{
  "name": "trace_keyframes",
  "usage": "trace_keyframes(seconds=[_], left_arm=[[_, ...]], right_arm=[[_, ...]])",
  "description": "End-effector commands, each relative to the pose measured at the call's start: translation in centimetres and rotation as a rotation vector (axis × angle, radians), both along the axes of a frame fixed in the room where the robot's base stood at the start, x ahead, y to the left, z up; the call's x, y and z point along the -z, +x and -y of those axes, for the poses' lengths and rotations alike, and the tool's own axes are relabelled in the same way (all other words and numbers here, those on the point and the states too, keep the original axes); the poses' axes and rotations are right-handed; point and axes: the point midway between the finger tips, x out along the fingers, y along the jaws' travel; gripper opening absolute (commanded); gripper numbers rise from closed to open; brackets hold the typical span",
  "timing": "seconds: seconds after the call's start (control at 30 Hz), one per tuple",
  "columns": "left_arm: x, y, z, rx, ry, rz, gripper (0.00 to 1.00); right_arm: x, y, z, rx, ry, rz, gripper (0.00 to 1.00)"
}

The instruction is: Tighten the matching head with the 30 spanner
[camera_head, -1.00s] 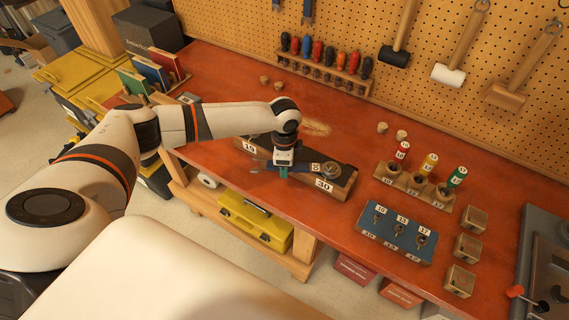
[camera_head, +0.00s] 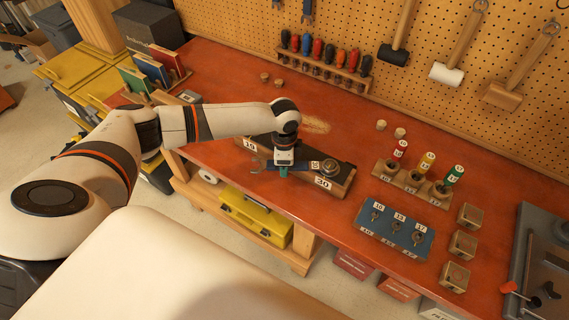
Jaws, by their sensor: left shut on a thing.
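A dark wooden block (camera_head: 338,188) lies on the red bench. It carries a label that reads 30 at its right end and another label, perhaps 19, at its left end. A round metal head (camera_head: 328,168) sits on the block above the 30 label. My left gripper (camera_head: 283,170) points down over the middle of the block, shut on a spanner (camera_head: 257,163). The spanner's open grey end sticks out left of the fingers. A small tagged part (camera_head: 315,165) shows on the right, beside the head. I cannot tell whether the spanner is seated around the head. My right gripper is out of view.
A blue block (camera_head: 394,232) with several keyed heads and a wooden rack (camera_head: 412,183) with coloured, numbered handles stand to the right. Several wooden cubes (camera_head: 463,244) sit near the bench's right side. The bench behind the block is mostly clear.

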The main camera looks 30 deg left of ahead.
Motion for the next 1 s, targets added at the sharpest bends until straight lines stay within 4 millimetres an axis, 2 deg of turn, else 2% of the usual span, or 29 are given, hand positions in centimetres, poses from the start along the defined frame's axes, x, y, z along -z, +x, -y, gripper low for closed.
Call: trace_keyframes(seconds=[0.27,1.0], left_arm=[[-2.1,0.2,0.0,-0.001,-0.002,0.005,0.00],[-6.3,0.2,0.0,-0.002,-0.003,0.007,0.00]], right_arm=[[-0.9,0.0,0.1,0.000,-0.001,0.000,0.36],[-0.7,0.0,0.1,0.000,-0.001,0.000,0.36]])
